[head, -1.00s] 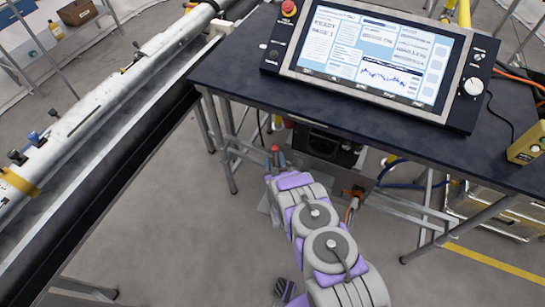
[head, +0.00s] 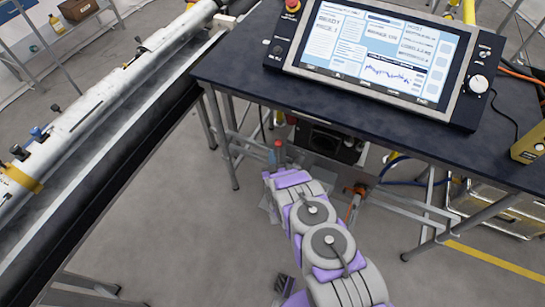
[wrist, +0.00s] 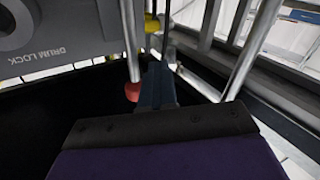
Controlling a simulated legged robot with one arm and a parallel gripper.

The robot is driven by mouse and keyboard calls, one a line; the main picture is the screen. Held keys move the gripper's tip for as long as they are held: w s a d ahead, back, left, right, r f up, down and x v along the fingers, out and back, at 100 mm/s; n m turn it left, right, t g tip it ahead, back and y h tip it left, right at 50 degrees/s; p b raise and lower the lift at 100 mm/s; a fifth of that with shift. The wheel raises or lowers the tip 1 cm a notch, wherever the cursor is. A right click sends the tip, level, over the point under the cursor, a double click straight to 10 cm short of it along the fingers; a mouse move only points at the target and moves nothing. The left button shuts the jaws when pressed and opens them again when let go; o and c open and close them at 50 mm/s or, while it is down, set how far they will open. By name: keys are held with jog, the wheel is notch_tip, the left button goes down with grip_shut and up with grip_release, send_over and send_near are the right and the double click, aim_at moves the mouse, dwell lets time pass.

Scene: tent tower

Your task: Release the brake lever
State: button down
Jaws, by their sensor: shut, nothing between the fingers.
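A red-ended lever (head: 278,145) stands under the front edge of the desk in the head view, just beyond the far end of my arm. In the wrist view, a red knob (wrist: 132,92) on a pale rod shows just left of my gripper. I take it to be the brake lever's end. My gripper (wrist: 157,82) is shut and empty, its dark fingers beside the knob. I cannot tell whether they touch it. In the head view, my fingertips are hard to make out. A grey panel (wrist: 45,30) marked "DRUM LOCK" is at upper left in the wrist view.
A dark desk (head: 330,125) with a lit screen console (head: 380,60) hangs over the lever. A dark box (head: 328,143) and metal desk legs (head: 228,140) stand close by. A long white tube (head: 110,90) on a rail is at left. The floor in front is clear.

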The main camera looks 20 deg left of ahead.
jog(key=shift+a+f, duration=0.1)
jog(key=shift+a, duration=0.2)
jog(key=c, duration=1.2)
grip_release()
jog(key=shift+d, duration=0.3)
jog(key=o, duration=0.3)
jog(key=shift+a, duration=0.2)
